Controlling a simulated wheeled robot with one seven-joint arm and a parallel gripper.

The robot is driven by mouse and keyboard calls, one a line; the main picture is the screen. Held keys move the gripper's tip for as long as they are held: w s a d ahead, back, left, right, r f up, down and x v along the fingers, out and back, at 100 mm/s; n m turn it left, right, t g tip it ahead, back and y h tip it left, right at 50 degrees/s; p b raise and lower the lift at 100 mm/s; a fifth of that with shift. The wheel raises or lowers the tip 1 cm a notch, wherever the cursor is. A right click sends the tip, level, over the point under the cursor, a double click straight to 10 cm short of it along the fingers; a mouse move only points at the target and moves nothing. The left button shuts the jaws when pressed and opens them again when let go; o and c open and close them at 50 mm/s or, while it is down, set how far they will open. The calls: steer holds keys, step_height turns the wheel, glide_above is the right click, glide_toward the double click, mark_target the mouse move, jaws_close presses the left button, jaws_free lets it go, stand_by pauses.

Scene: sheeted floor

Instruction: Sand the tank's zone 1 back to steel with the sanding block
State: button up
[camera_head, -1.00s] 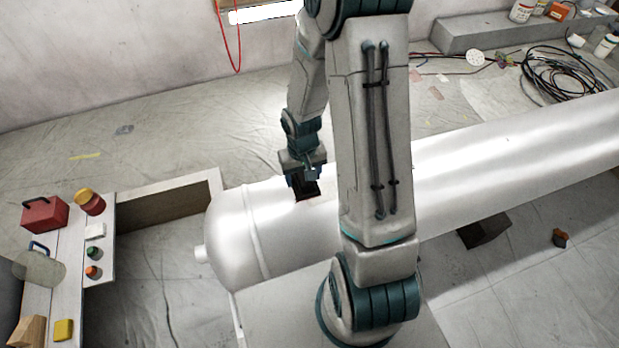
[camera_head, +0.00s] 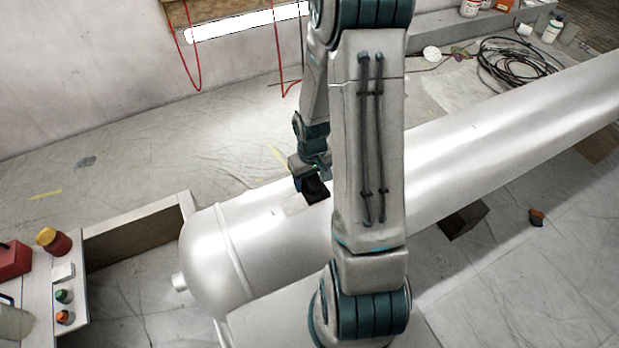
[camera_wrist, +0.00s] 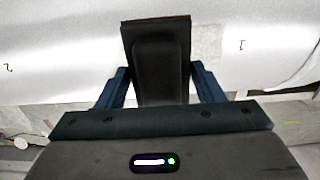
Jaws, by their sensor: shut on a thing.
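The white tank (camera_head: 440,165) lies across the floor, its rounded end at the left. My gripper (camera_head: 312,178) is over the upper far side of the tank, partly hidden by my arm. Its blue fingers (camera_wrist: 160,88) are shut on the dark sanding block (camera_wrist: 160,60), which also shows in the head view (camera_head: 316,190). The block is at the tank's surface; I cannot tell whether it touches. A dull greyish patch (camera_wrist: 207,42) lies beside the block, on the side of the painted number 1 (camera_wrist: 242,45). A number 2 (camera_wrist: 8,67) is at the wrist view's left edge.
A bench (camera_head: 40,290) at the left holds a red box (camera_head: 14,258), an orange-capped jar (camera_head: 53,241) and small bottles.

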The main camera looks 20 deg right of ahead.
step_height(320, 180, down, 5)
steer(key=b, duration=0.3)
steer(key=shift+f, duration=0.2)
steer(key=shift+d+r, duration=0.25)
steer(key=shift+w+d+p, duration=0.1)
steer(key=shift+d+p, duration=0.25)
steer(key=shift+d, duration=0.85)
steer(key=shift+c, duration=0.3)
steer(key=shift+d+f, duration=0.25)
steer(key=shift+d, duration=0.1)
steer(key=shift+d+r, duration=0.15)
steer(key=shift+d, duration=0.15)
steer(key=a, duration=0.2)
steer(key=shift+a+f, duration=0.4)
steer(key=shift+a+r+b, duration=0.25)
steer(key=shift+a+b, duration=0.2)
steer(key=shift+a, duration=0.2)
step_height(320, 180, up, 8)
steer(key=p, duration=0.6)
